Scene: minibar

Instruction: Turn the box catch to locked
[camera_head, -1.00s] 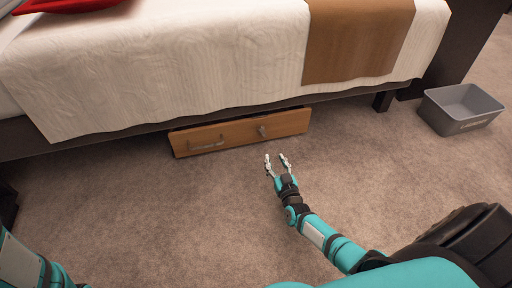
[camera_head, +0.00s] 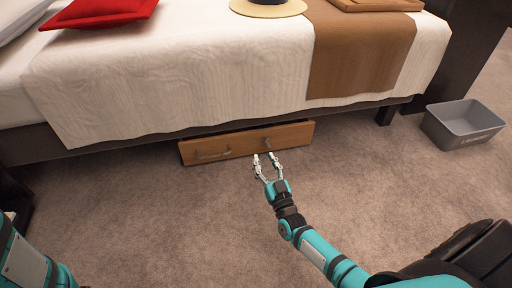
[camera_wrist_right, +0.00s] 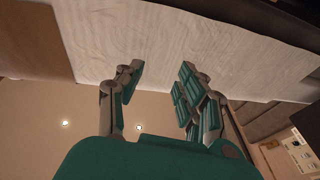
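The wooden box (camera_head: 235,146) sits under the near side of the bed with its front panel facing me. A grey bar handle (camera_head: 212,155) is on its left half. The small grey catch (camera_head: 266,144) is on its right half; its exact angle is too small to tell. My right gripper (camera_head: 265,157) is open and empty just in front of and below the catch, with no clear contact. Its spread fingers also show in the right wrist view (camera_wrist_right: 158,72), where I cannot make out the catch. Part of my left arm shows at lower left; its gripper is out of view.
The bed (camera_head: 190,85) overhangs the box, with its frame edge close above. A bed leg (camera_head: 386,114) and a grey bin (camera_head: 463,124) stand to the right. The carpet (camera_head: 150,215) in front is clear. A straw hat (camera_head: 268,7) and red cushion (camera_head: 100,10) lie on the bed.

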